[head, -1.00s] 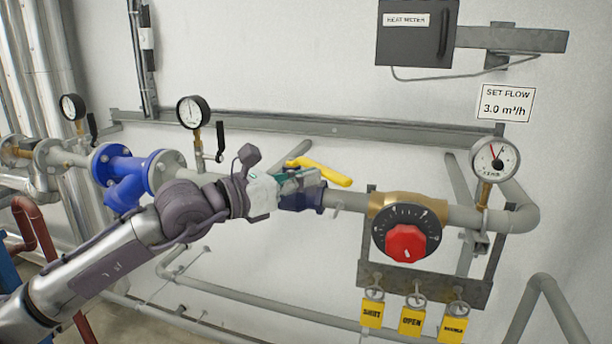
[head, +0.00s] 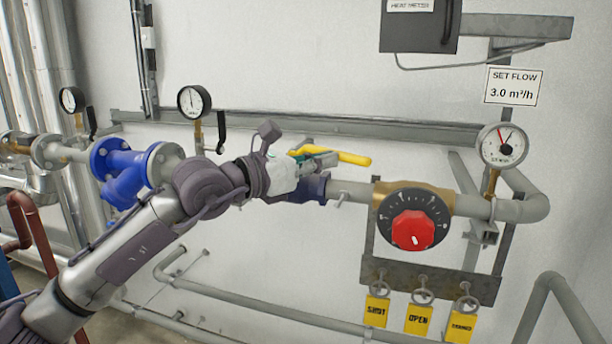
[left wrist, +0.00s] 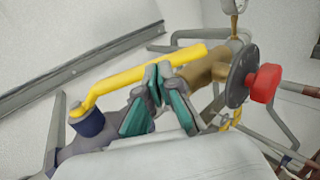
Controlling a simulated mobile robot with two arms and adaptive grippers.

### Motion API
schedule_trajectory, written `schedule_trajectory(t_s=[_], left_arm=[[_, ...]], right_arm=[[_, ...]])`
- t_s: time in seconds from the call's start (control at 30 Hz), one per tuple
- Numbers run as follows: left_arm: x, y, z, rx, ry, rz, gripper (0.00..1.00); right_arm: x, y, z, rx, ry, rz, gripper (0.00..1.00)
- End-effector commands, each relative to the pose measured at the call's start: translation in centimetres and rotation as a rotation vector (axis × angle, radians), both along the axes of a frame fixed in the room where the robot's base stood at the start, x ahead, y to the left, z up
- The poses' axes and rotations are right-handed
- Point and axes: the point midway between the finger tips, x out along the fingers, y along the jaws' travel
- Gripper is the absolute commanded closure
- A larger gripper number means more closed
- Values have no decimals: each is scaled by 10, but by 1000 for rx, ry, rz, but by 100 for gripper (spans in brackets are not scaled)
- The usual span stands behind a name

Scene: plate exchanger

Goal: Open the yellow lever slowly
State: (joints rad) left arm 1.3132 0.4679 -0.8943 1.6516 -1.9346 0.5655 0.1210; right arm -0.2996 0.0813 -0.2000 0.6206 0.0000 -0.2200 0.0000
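The yellow lever (head: 352,158) sits on a dark blue valve body (head: 312,190) in the pipe and points right, nearly along the pipe. It also shows in the left wrist view (left wrist: 125,78), running from the blue valve stem up to the right. My left gripper (head: 328,160) is at the lever's near side. In the left wrist view its teal-padded fingers (left wrist: 158,72) come together at the tips against or very near the lever's middle. The lever passes behind the tips, not visibly between them. Exact contact is hard to tell. My right gripper is not in view.
Yellow tags (head: 418,319) hang below. A blue strainer (head: 125,172) stands at left. The wall is close behind the pipe.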

Motion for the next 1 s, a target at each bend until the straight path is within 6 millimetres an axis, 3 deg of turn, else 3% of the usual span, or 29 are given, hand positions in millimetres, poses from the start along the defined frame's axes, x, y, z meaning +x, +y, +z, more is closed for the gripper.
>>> schedule_trajectory(t_s=[0.03, 0.3, 1.0], left_arm=[[0, -8, -5, -3, -1, -8, 100], [15, -25, -2, -2, 1, -7, 100], [31, -36, -1, 1, 2, -3, 100]], right_arm=[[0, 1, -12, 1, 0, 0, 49], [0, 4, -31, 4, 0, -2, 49], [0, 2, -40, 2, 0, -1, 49]])
